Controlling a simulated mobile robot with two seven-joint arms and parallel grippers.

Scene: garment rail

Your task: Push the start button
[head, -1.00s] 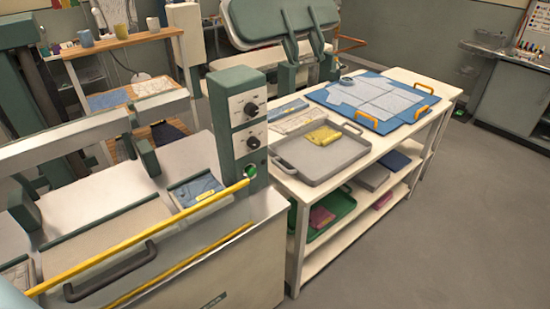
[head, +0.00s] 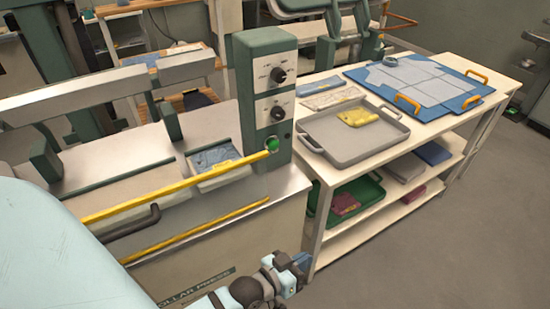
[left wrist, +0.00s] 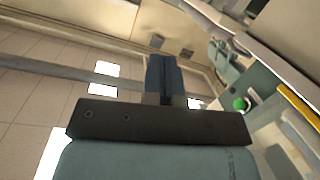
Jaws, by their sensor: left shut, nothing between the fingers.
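The green start button (head: 271,144) sits low on the front of the dark green control column (head: 264,100), below two black dials. The end of a yellow bar passes close beside it. In the left wrist view the green button (left wrist: 240,104) shows at the right, off to the side of the fingers. My left gripper (head: 302,262) is low in front of the press, below the button and apart from it. Its blue fingers (left wrist: 164,76) are shut with nothing between them. My right gripper is in neither view.
The collar press (head: 215,245) with yellow bars (head: 165,189) and a dark handle fills the left. A white shelf table (head: 455,105) stands right of the column, holding a grey tray (head: 345,150) with a yellow cloth. The floor at right is clear.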

